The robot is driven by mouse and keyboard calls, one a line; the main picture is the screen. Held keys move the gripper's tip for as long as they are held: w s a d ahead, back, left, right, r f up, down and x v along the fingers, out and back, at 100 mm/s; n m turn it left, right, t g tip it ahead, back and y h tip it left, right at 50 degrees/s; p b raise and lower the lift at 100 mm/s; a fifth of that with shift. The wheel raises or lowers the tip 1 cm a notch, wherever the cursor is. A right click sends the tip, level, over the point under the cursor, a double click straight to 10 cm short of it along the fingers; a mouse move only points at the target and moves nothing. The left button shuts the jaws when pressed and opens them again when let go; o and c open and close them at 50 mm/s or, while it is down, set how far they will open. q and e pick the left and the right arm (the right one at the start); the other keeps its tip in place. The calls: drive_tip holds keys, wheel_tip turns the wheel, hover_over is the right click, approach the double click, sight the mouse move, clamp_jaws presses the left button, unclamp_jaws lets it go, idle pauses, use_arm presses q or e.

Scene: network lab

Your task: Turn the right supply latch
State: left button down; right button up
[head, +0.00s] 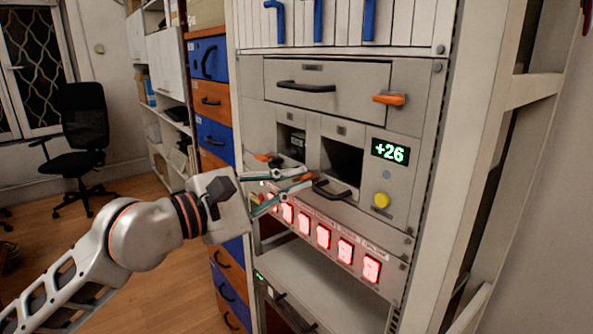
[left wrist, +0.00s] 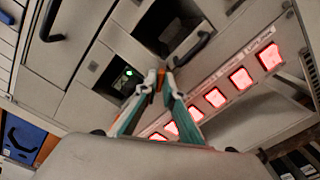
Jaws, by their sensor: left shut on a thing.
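The right supply (head: 340,160) is the right-hand bay of the grey rack unit, with a dark opening and a black handle (head: 333,190) below it. Its small orange latch (head: 313,175) is at the lower left of that opening. My left gripper (head: 306,180) reaches in from the left, its thin fingers closed on this latch. In the left wrist view the fingertips (left wrist: 167,75) meet around a bit of orange (left wrist: 160,79) beside the opening. The fingers hide most of the latch, so its exact angle is unclear. My right gripper is not in view.
Above is a drawer (head: 326,88) with an orange lever (head: 388,99). A display (head: 390,151) reads +26 above a yellow button (head: 381,200). Lit red switches (head: 323,237) run below.

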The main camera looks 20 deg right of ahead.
use_arm(q)
drive_tip(key=shift+r+n+p, duration=0.3)
drive_tip(key=shift+n+p, duration=0.55)
drive_tip(key=shift+n, duration=0.15)
drive_tip(key=n+p, duration=0.8)
drive_tip(key=p, duration=0.1)
drive_tip(key=shift+f, duration=0.2)
drive_tip(key=shift+f+n+p, duration=0.1)
drive_tip(key=shift+n+p, duration=0.45)
drive_tip(key=shift+n, duration=0.15)
drive_tip(key=shift+n+p, duration=0.35)
drive_tip(key=shift+n, duration=0.05)
drive_tip(key=shift+f, duration=0.1)
drive_tip(key=c, duration=2.2)
unclamp_jaws()
